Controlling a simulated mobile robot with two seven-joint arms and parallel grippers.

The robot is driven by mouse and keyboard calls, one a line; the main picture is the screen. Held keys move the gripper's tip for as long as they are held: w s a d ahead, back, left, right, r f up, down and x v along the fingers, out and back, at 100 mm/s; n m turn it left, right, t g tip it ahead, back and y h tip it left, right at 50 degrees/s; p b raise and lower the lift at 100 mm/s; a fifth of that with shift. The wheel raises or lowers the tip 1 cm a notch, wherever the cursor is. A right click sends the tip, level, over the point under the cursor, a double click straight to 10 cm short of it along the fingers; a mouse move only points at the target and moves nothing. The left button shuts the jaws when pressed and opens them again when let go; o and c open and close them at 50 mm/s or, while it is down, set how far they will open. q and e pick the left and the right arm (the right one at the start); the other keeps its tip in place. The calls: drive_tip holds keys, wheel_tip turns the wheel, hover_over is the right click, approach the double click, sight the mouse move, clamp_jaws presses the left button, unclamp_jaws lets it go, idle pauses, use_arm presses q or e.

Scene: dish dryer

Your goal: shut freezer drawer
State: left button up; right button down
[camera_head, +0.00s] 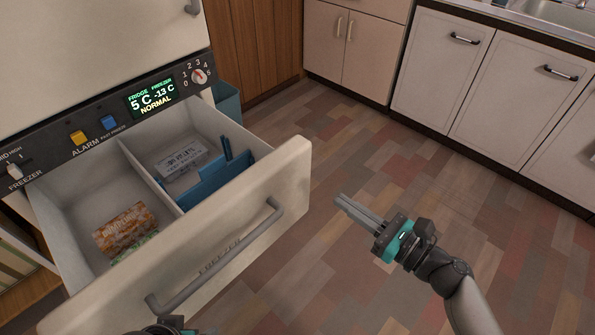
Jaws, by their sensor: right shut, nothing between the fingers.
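The freezer drawer (285,172) is pulled far out, below the fridge's control panel (110,112). Its white front carries a long grey handle (222,258) and the word FREEZER. A divider splits it: an orange-brown food box (125,231) lies on the left side, and an ice tray (182,158) and a blue bin (217,182) on the right. My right gripper (345,206) is shut and empty, in the air right of the drawer front, apart from it. My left gripper (165,328) shows only partly at the bottom edge, near the handle's lower end; its fingers cannot be made out.
The wood-tiled floor (345,140) is clear to the right of the drawer. White cabinets (440,65) stand along the back and right, with a counter and sink (560,12) above. A blue-grey bin (228,100) stands behind the drawer beside the fridge.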

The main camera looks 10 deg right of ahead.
sight(287, 164)
use_arm(q)
drive_tip(key=shift+t, duration=0.5)
wheel_tip(287, 164, up, 5)
drive_tip(key=shift+b, duration=1.2)
use_arm(e)
drive_tip(key=x, duration=1.3)
drive_tip(key=shift+a, duration=0.1)
